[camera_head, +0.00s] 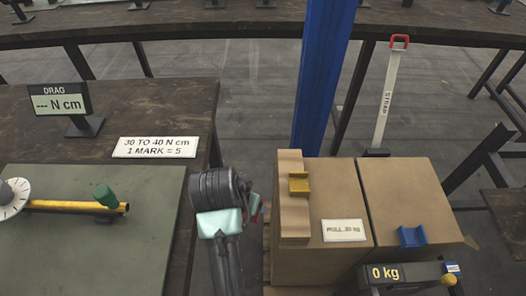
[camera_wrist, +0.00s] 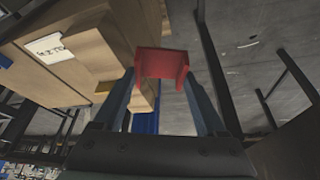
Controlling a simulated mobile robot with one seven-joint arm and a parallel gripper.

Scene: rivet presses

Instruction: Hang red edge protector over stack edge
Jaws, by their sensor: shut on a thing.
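My gripper (camera_wrist: 163,88) is shut on the red edge protector (camera_wrist: 162,62), a U-shaped channel between the fingertips in the wrist view. In the head view the gripper is at the left side of the carton stack, and only a sliver of the red protector (camera_head: 256,212) shows beside it. The stack (camera_head: 325,262) is brown cartons; it also shows at upper left in the wrist view (camera_wrist: 88,50). In the wrist view the protector appears beside the carton edge; I cannot tell whether it touches. A yellow protector (camera_head: 299,183) and a blue protector (camera_head: 411,237) sit on the stack.
A blue post (camera_head: 322,75) rises behind the stack. A strap stand (camera_head: 388,95) with a red top is behind it. A scale display (camera_head: 385,273) stands in front. A workbench (camera_head: 165,100) with a drag gauge (camera_head: 60,98) is at left. Open floor lies beyond.

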